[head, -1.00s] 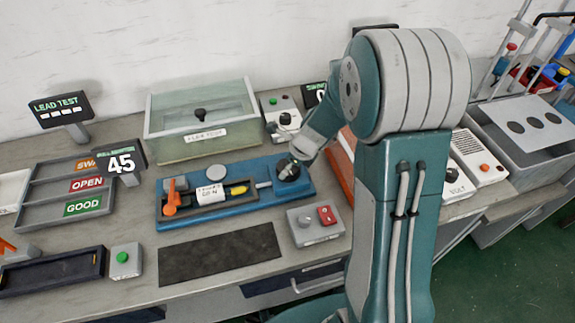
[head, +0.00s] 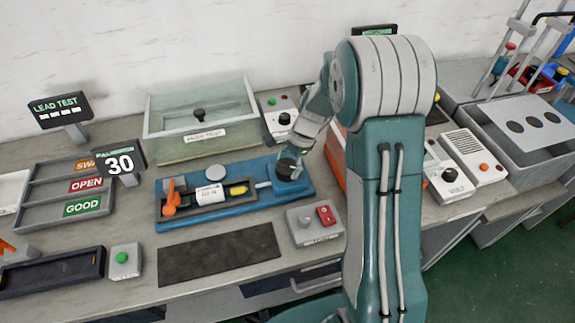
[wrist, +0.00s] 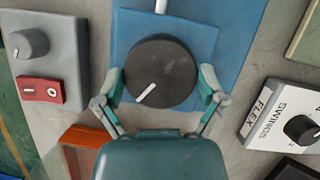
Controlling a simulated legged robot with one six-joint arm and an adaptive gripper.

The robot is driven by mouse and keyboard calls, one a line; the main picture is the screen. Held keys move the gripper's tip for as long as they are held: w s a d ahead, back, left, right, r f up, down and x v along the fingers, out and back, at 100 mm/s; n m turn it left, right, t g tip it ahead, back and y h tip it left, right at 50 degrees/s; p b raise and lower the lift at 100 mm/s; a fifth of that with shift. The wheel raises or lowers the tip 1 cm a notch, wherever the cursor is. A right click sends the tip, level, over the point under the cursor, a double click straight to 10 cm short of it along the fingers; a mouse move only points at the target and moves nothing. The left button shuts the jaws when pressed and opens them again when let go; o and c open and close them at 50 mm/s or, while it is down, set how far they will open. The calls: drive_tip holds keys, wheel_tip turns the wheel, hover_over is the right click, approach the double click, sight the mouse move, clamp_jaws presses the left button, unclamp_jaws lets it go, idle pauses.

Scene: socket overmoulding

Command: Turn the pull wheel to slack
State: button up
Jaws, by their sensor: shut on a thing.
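The pull wheel (wrist: 162,72) is a round black knob with a white pointer line, at the end of the blue pull fixture (head: 226,221). It also shows in the head view (head: 288,171). My gripper (wrist: 161,84) has a finger on each side of the wheel and is shut on it. In the wrist view the white line points down and left. The fixture holds a white labelled part (head: 211,196) with a yellow end, and an orange lever (head: 171,200) stands at its left. The display (head: 119,160) reads 30.
A grey box with a knob and red switch (head: 314,222) stands close in front of the wheel. A glass-lidded case (head: 200,120) is behind the fixture. A dark mat (head: 218,257) lies in front. A sorting tray (head: 65,193) is at left.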

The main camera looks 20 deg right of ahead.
drive_tip(key=n+g, duration=0.1)
drive_tip(key=n, duration=0.2)
drive_tip(key=n+g+h, duration=0.1)
drive_tip(key=n, duration=0.2)
drive_tip(key=shift+w, duration=0.15)
drive_tip(key=n+h, duration=0.1)
drive_tip(key=n, duration=0.2)
drive_tip(key=n+g+h, duration=0.1)
drive_tip(key=n, duration=0.2)
drive_tip(key=shift+w+a, duration=0.1)
drive_tip(key=n+h, duration=0.2)
drive_tip(key=n, duration=0.4)
drive_tip(key=shift+a, duration=0.1)
drive_tip(key=n+h, duration=0.1)
drive_tip(key=n, duration=0.2)
drive_tip(key=n+h, duration=0.1)
drive_tip(key=n, duration=0.2)
drive_tip(key=shift+r+t, duration=0.1)
drive_tip(key=shift+t, duration=0.3)
drive_tip(key=shift+n+h, duration=0.3)
drive_tip(key=o, duration=0.8)
drive_tip(key=shift+a, duration=0.1)
drive_tip(key=v, duration=1.2)
